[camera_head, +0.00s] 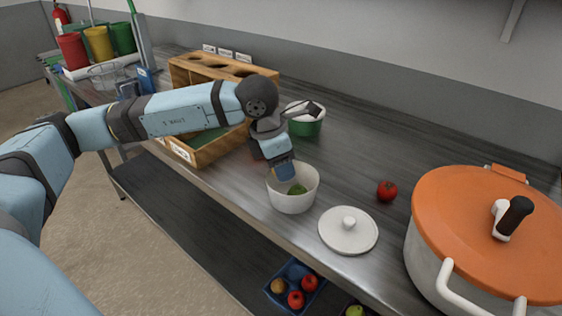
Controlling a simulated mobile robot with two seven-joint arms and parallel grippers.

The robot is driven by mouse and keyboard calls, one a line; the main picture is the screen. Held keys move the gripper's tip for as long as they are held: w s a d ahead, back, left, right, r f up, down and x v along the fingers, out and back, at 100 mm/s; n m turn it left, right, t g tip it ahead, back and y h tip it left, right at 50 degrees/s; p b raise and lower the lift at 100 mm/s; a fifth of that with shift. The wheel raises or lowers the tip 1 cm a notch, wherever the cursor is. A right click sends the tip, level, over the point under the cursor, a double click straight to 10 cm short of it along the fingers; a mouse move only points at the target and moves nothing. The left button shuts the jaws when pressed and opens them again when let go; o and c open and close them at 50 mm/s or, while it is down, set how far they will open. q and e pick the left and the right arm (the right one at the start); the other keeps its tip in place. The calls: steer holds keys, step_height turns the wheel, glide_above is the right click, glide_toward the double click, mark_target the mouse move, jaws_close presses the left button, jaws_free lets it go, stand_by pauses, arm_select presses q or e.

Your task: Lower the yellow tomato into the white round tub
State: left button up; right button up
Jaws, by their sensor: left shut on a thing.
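The white round tub (292,202) stands open near the front edge of the counter. Something green (297,189) lies inside it. My left gripper (285,173) reaches in from the left and points down at the tub's back rim, with its tips at the opening. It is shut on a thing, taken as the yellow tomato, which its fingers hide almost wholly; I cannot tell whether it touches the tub. My right gripper is not in view.
A white lid (348,230) lies right of the tub, with a red tomato (387,190) behind it. A large pot with an orange lid (470,230) stands at right. A green-and-white container (306,124) and wooden box (208,150) stand behind. A blue crate (283,292) sits below.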

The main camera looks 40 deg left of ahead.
arm_select(q)
steer(key=o, duration=1)
steer(key=shift+s+f, duration=0.15)
steer(key=shift+f, duration=0.3)
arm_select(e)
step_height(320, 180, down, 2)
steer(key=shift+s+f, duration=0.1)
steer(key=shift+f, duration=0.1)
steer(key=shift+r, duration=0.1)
arm_select(q)
steer(key=shift+r, duration=0.5)
steer(key=p+v, duration=0.1)
steer(key=v, duration=1.2)
steer(key=shift+r+p, duration=0.3)
steer(key=shift+p, duration=0.05)
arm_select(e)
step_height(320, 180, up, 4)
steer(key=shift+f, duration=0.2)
